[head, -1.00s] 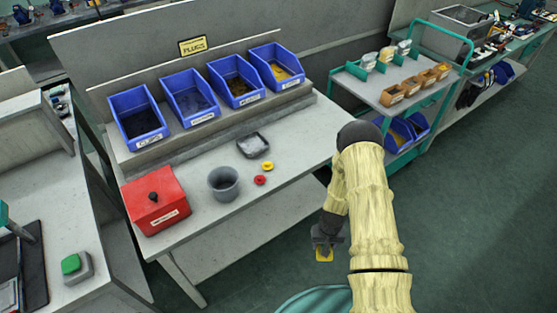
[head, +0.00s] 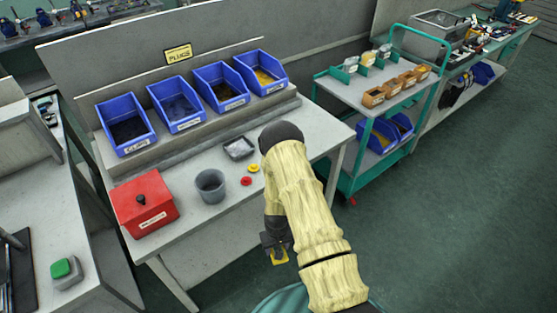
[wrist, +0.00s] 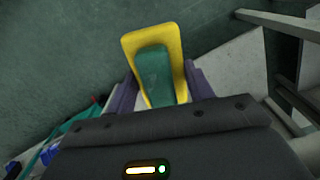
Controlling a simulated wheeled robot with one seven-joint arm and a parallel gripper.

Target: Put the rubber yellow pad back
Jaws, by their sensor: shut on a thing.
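My gripper (head: 275,243) hangs low in front of the table's front edge, jaws pointing down. It is shut on the yellow pad (head: 279,258), whose lower end shows beneath the jaws. In the wrist view the pad (wrist: 133,42) is a yellow rounded slab with a green raised middle, held between two purple fingers (wrist: 158,90). The far-right blue bin (head: 262,75) of a row of blue bins has yellow pieces inside; I cannot tell whether they match the pad.
On the table (head: 205,220) stand a red lidded box (head: 146,207), a grey cup (head: 210,186), a dark tray (head: 239,148), a red disc (head: 246,181) and a yellow disc (head: 253,168). A teal cart (head: 352,95) stands at right. Open floor (head: 450,210) lies at right.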

